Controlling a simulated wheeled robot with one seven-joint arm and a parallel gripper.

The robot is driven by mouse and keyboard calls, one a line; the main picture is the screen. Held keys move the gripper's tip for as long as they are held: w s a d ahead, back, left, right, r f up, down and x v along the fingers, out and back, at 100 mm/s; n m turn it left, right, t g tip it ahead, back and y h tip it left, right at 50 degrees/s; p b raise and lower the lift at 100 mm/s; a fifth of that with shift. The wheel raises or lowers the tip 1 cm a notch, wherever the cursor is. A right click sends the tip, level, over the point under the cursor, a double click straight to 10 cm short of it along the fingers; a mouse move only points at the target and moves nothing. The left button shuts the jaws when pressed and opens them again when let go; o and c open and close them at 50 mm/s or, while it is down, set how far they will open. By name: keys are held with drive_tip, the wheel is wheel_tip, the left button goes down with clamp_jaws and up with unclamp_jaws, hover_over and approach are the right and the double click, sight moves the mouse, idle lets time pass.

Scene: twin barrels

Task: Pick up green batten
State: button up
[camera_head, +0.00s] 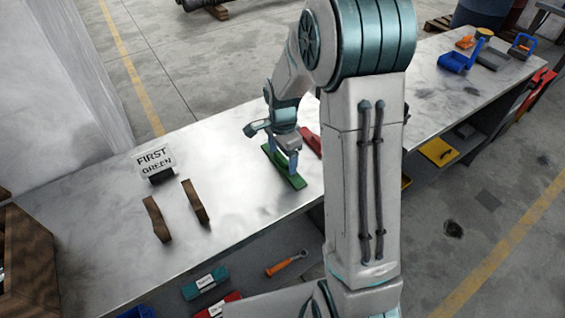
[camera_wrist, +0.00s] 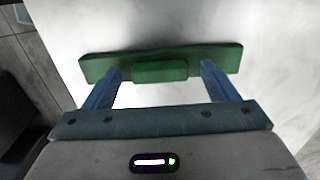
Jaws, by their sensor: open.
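The green batten (camera_head: 287,170) lies on the metal workbench (camera_head: 235,217), slanting from upper left to lower right. In the wrist view the green batten (camera_wrist: 215,62) lies across the upper middle, with a raised green block at its centre. My gripper (camera_head: 287,160) is over the batten in the head view. In the wrist view my gripper (camera_wrist: 161,68) has its two blue fingers spread, one towards each side of the raised block. Whether the fingers touch the batten cannot be told.
A red piece (camera_head: 311,140) lies just right of the batten, partly behind my arm. Two brown curved pieces (camera_head: 157,219) stand at left, near a sign (camera_head: 154,162) reading "FIRST GREEN". A shelf below holds tools. The bench between the brown pieces and batten is clear.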

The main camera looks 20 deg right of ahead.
drive_tip(key=c, duration=1.1)
drive_tip(key=shift+r, duration=0.2)
